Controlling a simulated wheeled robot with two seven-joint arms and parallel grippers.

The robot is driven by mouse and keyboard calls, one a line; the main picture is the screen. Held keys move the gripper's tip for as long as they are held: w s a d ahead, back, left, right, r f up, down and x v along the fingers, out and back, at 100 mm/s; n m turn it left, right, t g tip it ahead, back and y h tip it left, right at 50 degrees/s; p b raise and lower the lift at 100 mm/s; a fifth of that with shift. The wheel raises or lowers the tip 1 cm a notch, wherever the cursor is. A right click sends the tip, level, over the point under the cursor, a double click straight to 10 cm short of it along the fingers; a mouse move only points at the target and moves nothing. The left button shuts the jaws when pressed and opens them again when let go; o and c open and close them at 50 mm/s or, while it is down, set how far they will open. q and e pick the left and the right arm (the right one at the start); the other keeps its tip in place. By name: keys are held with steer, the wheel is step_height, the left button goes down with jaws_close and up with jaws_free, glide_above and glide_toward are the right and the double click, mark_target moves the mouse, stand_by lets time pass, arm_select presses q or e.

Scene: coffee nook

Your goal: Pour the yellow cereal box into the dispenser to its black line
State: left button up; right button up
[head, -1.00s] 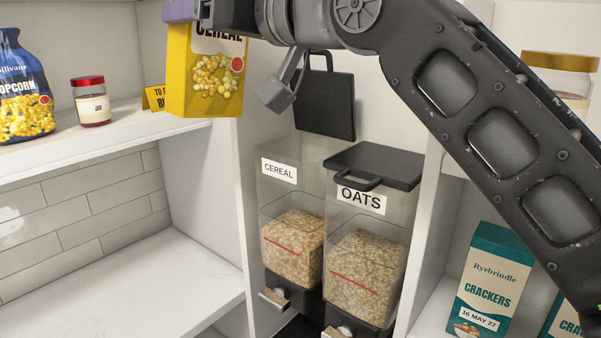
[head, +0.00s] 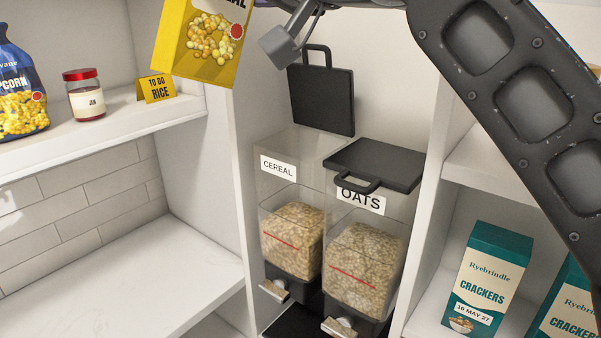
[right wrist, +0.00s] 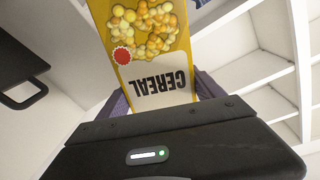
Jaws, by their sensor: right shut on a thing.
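The yellow cereal box (head: 197,62) is held high at the top of the head view, left of the dispenser and slightly tilted. My right gripper (right wrist: 158,93) is shut on it; in the head view the gripper itself is out of frame. The dispenser labelled CEREAL (head: 279,167) stands in a narrow bay with its black lid (head: 322,101) raised against the back wall. A red line, not a black one, crosses its clear front. Pale contents (head: 297,222) rise above that line. My left gripper is not in view.
A closed OATS dispenser (head: 362,201), also with a red line, stands directly right. White partitions flank the bay. A popcorn bag (head: 22,90), red-lidded jar (head: 85,98) and yellow RICE card (head: 156,89) sit on the left shelf. Cracker boxes (head: 484,275) stand at right. The lower left shelf is clear.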

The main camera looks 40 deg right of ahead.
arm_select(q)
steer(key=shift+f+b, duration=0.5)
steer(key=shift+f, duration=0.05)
arm_select(e)
steer(key=shift+s+d, duration=0.65)
steer(key=shift+d, duration=0.25)
steer(key=shift+s+d, duration=0.65)
steer(key=shift+d, duration=0.2)
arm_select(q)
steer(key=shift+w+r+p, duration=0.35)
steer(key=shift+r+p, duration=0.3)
arm_select(e)
steer(key=shift+d+r+m, duration=0.15)
steer(key=shift+r+m, duration=0.35)
steer(key=shift+r, duration=0.25)
steer(key=shift+w, duration=0.1)
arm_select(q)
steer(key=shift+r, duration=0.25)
arm_select(e)
steer(key=shift+w+a, duration=0.6)
steer(key=shift+w, duration=0.3)
arm_select(q)
steer(key=shift+p, duration=0.3)
arm_select(e)
steer(key=shift+r, duration=0.1)
